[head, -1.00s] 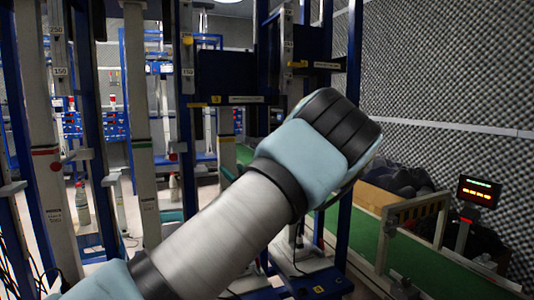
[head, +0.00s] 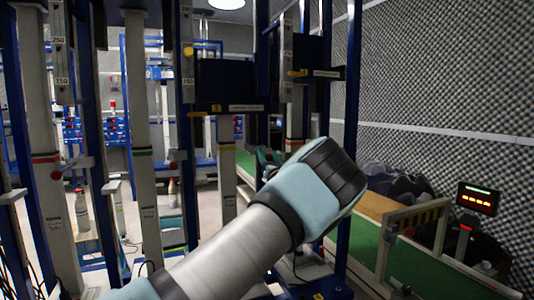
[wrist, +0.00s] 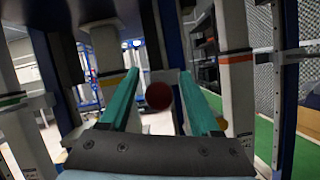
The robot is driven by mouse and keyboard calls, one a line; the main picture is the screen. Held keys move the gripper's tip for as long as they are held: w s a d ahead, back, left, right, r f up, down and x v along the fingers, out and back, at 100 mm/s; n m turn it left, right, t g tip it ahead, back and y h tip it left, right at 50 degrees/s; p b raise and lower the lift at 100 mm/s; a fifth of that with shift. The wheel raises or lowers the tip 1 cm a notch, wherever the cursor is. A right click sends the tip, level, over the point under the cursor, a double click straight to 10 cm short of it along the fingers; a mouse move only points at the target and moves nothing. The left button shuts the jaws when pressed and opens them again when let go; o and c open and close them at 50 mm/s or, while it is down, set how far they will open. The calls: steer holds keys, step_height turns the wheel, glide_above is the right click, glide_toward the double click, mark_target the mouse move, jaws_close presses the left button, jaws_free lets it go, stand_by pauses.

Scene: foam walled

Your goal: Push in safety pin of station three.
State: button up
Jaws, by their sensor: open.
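My gripper (wrist: 160,92) is open in the wrist view, with two teal fingers pointing ahead. A dark red round knob (wrist: 159,96), which looks like a safety pin's head, shows between the fingertips. I cannot tell whether the fingers touch it, how far out it stands or which station it belongs to. In the head view my forearm and wrist cover much of the middle, and only a little of the teal gripper (head: 267,158) shows beyond the wrist. Other red knobs sit on the columns at left (head: 57,174) and centre left (head: 173,166). A yellow number tag (head: 216,108) is too small to read surely.
Grey columns with coloured bands, such as the green-banded one (head: 143,152), and blue posts (head: 347,130) stand close around my arm. A green conveyor (head: 365,245) and a display with lit digits (head: 478,198) are at right. A foam wall (head: 450,80) lies behind.

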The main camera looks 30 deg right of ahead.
steer(key=shift+w+r, duration=0.15)
steer(key=shift+w, duration=0.2)
steer(key=shift+c, duration=0.4)
jaws_close()
stand_by(0.9)
